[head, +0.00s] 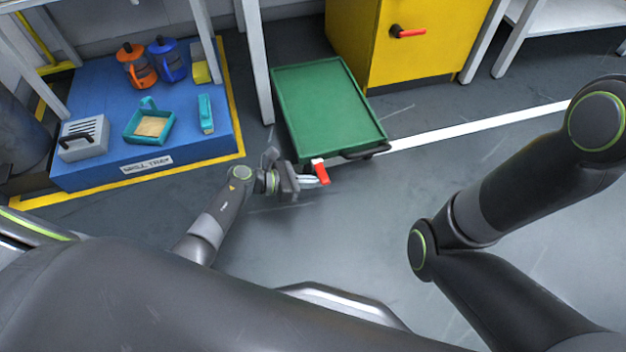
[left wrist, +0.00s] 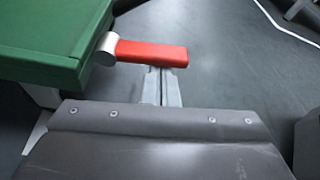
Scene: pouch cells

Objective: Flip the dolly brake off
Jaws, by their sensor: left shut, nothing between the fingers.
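The green dolly (head: 325,105) stands on the floor in the upper middle of the head view. Its red brake lever (head: 321,172) is at the near edge. In the left wrist view the red lever (left wrist: 155,53) sticks out to the right from a silver pivot (left wrist: 107,48) at the dolly's corner. My left gripper (head: 312,180) is shut and empty at the lever. In the left wrist view the closed fingers (left wrist: 162,86) reach up to the lever's near side, and their tips seem to go under it. I cannot tell whether they touch. My right gripper is out of view.
A blue spill tray platform (head: 190,150) with containers stands at the left. A yellow cabinet (head: 420,50) with a red handle is behind the dolly. A grey table leg (head: 259,70) rises beside the dolly's left edge. The floor to the right is clear.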

